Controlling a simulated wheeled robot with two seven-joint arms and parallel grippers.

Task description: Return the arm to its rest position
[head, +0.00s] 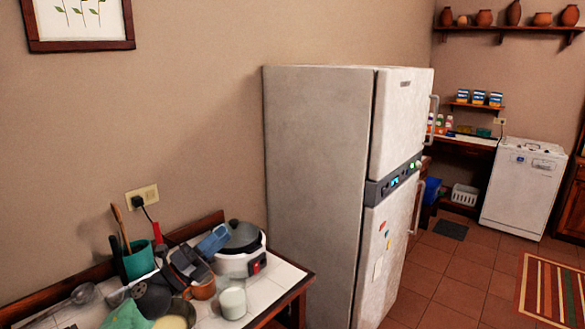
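My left gripper (188,266) is a small dark grey shape low in the head view, over the cluttered tiled counter (270,285). It is just left of a white cooker with a grey lid (240,258) and above a copper-coloured mug (204,290). Its fingers blend in with the dark and blue items around it, so I cannot tell whether they are open or whether anything is between them. My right gripper is not in view.
A green holder with utensils (139,262) stands near the wall socket (142,197). A white cup (233,302) sits near the counter's front. A tall fridge (320,180) stands right of the counter. Tiled floor (455,275) is open beyond it, towards a white dishwasher (523,190).

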